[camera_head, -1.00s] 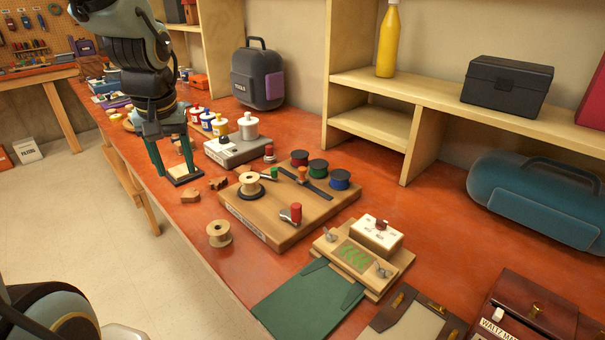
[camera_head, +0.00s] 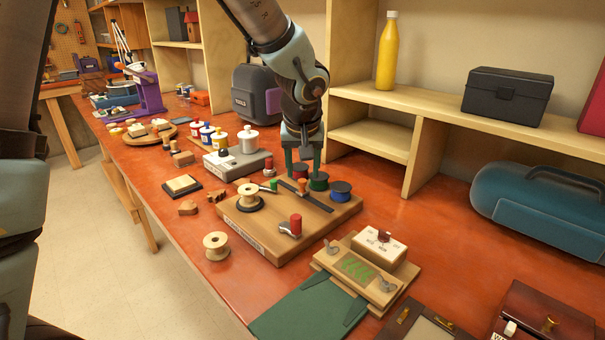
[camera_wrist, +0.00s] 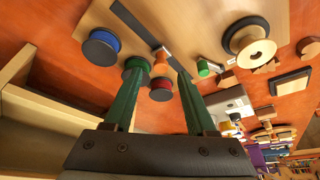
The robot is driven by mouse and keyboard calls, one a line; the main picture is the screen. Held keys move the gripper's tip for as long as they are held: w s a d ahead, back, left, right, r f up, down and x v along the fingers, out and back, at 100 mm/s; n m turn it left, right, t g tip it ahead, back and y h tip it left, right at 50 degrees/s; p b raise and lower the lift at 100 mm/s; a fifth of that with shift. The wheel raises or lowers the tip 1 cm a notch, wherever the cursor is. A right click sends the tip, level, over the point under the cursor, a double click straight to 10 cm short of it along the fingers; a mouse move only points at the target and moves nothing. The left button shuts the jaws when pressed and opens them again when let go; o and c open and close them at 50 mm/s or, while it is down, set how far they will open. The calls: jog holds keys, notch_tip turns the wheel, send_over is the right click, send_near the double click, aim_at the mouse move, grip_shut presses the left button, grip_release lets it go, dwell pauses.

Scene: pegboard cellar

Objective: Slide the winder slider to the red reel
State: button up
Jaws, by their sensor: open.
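The wooden winder board (camera_head: 262,234) lies on the red-orange bench. An orange slider knob (camera_head: 303,186) stands on its dark rail (camera_head: 320,193), apparently beside the green reel (camera_head: 319,182). The red reel (camera_head: 300,170) is at the rail's far end and the blue reel (camera_head: 341,191) at the near end. My gripper (camera_head: 304,170) is open above the reels, its green fingers partly hiding the red and green ones. In the wrist view, the slider (camera_wrist: 161,60) and red reel (camera_wrist: 161,89) show between the open fingers, with nothing held.
A wooden spool (camera_head: 248,193) and a red-topped crank (camera_head: 292,227) stand on the board. A grey box with a white spool (camera_head: 248,140) is behind left. The shelf divider (camera_head: 424,150) rises to the right. A loose spool (camera_head: 216,245) stands near the bench's front edge.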

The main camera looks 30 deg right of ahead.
aim_at(302, 187)
jog(key=shift+x, duration=1.45)
jog(key=shift+c, duration=0.2)
grip_shut()
jog(key=shift+w, duration=0.15)
